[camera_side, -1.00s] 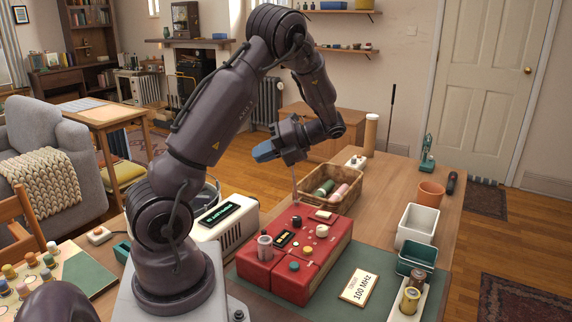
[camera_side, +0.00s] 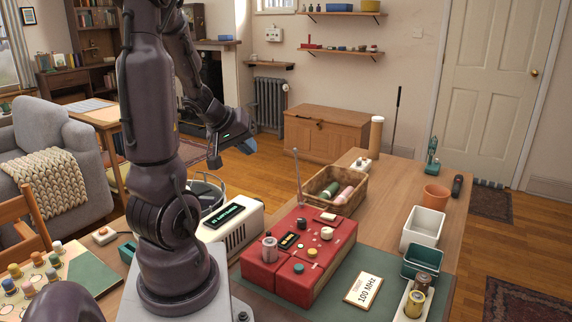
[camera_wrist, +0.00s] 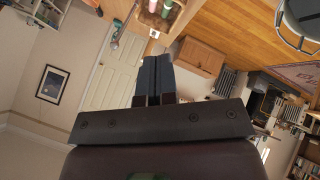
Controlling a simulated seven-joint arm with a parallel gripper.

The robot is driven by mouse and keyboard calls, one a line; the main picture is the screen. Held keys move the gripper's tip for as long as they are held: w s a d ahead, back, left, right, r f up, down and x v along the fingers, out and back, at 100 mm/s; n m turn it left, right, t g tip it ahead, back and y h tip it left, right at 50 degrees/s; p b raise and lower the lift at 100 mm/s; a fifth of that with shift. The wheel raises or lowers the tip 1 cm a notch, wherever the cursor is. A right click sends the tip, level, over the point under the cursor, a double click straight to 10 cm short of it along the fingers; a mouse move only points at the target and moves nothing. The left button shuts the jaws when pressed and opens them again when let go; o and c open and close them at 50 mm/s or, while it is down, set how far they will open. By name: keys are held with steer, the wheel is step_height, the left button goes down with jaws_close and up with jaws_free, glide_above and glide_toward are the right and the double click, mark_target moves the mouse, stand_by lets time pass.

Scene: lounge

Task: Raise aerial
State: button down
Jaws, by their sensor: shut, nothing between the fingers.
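The red radio (camera_side: 325,250) sits on the green mat (camera_side: 335,296), with knobs, buttons and a small display on top. Its thin aerial (camera_side: 298,178) stands nearly upright from the radio's back left, its tip clear above the basket's rim. My gripper (camera_side: 247,147) is in the air to the left of the aerial and higher, apart from it and empty. In the wrist view my gripper (camera_wrist: 154,82) has its dark fingers shut together with nothing between them.
A wicker basket (camera_side: 318,184) with a green and a pink roll stands behind the radio. A cream device (camera_side: 236,236) with a lit display stands to the left. A "100 MHz" card (camera_side: 363,289), white bin (camera_side: 423,226) and teal bin (camera_side: 420,262) are to the right.

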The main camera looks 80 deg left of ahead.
glide_toward(298, 176)
steer(key=s+a+f, duration=0.1)
steer(key=a+f, duration=0.3)
steer(key=shift+w+d+r, duration=0.1)
steer(key=shift+w+d, duration=0.15)
steer(key=shift+w, duration=0.7)
steer(key=shift+w+d+r, duration=0.1)
steer(key=shift+w+d, duration=0.2)
steer(key=shift+w, duration=0.6)
steer(key=shift+w, duration=0.1)
steer(key=shift+w+a+r, duration=0.3)
steer(key=shift+w+a, duration=0.2)
steer(key=shift+a, duration=0.1)
